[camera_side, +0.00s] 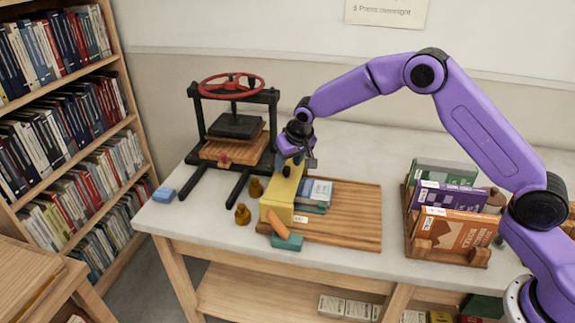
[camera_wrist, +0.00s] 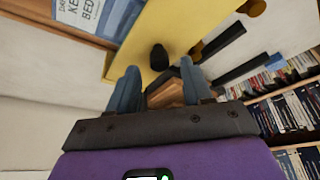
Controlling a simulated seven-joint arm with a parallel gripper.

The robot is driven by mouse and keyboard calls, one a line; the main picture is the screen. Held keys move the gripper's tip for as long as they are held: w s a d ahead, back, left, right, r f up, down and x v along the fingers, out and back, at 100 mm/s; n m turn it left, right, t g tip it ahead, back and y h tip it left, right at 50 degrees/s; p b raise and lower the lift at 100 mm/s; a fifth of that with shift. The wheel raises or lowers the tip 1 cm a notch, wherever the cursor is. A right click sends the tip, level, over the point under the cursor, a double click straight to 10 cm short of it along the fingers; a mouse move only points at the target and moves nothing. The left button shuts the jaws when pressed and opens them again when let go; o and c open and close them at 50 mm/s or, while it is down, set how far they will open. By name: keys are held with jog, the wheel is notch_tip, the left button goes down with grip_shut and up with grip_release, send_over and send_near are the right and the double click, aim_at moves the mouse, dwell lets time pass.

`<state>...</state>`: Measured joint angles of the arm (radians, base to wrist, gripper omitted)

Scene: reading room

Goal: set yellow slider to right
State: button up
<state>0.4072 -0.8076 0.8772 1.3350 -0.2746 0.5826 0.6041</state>
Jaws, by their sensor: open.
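The yellow slider (camera_side: 280,197) is a tall yellow block at the left end of a wooden board (camera_side: 352,220) on the table. In the wrist view its yellow surface (camera_wrist: 200,22) fills the upper middle, with a dark round knob (camera_wrist: 158,57) on it. My gripper (camera_side: 298,163) is at the slider's top, just above or beside it; contact cannot be told. In the wrist view my gripper (camera_wrist: 160,75) has its two blue-grey fingers spread apart, with the knob between or just beyond their tips. Nothing is held. My gripper hides part of the slider's top in the side view.
Books (camera_side: 317,190) lie on the board right of the slider. An orange piece (camera_side: 277,222) and a teal block (camera_side: 287,242) lie in front. A press with a red wheel (camera_side: 231,86) stands behind left. A book rack (camera_side: 478,256) stands right. The board's right half is clear.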

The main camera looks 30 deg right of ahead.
jog(key=shift+x, duration=0.9)
grip_shut()
jog(key=s+d, duration=1.6)
jog(key=shift+s+d, duration=0.15)
grip_release()
jog(key=shift+r, duration=0.15)
